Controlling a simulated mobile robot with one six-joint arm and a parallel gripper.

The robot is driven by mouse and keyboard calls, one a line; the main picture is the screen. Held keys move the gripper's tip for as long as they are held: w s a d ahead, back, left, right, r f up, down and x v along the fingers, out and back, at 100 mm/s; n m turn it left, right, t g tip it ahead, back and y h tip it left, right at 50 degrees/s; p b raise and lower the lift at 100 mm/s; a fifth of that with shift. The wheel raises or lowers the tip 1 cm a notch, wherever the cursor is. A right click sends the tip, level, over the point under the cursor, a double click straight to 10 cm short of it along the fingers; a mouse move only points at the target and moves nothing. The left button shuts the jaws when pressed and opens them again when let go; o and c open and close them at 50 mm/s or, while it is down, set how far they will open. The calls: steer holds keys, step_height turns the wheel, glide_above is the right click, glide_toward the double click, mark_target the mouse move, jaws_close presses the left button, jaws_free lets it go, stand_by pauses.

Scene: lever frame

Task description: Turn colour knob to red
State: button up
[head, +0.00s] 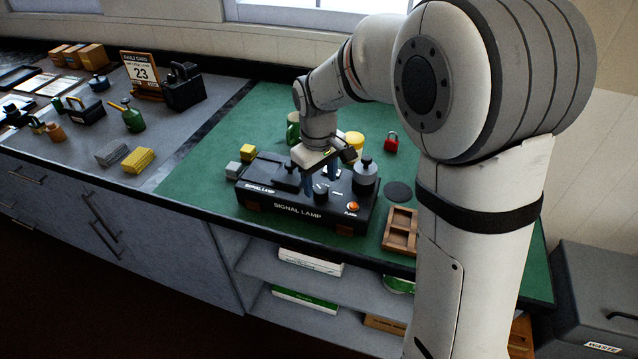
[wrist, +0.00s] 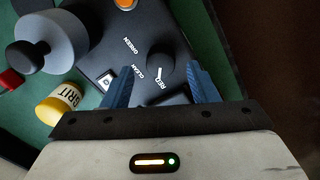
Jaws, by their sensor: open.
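The black signal lamp box (head: 262,202) stands on the green mat, lettered "SIGNAL LAMP" on its front. Its black colour knob (wrist: 160,66) shows in the wrist view, with the words GREEN, CLEAR and RED printed around it. A short pale mark is on the knob near RED, but I cannot tell exactly where it points. My gripper (wrist: 160,88) is open, its two blue fingers apart, with the knob between and slightly beyond the tips in the picture. In the head view my gripper (head: 322,180) is over the box top; contact with the knob cannot be told.
An orange FLASH button (head: 353,207) and a grey knobbed cylinder (head: 365,178) are at the box's right. A wooden tray (head: 400,231) is right of it. A red padlock (head: 391,144) and yellow tin (wrist: 57,103) are behind. Small yellow and grey blocks (head: 234,169) stand left.

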mark_target(320, 189)
step_height(320, 189, up, 6)
steer(key=shift+s+a+f, duration=0.1)
steer(key=shift+f, duration=0.05)
stand_by(0.5)
steer(key=s+d+m+t, duration=0.1)
steer(key=s+d+m, duration=0.3)
steer(key=s+d, duration=0.3)
steer(key=s+d+m+t, duration=0.1)
steer(key=s+d+m, duration=0.3)
steer(key=s+d, duration=0.3)
steer(key=s, duration=0.5)
steer(key=shift+s+t, duration=0.3)
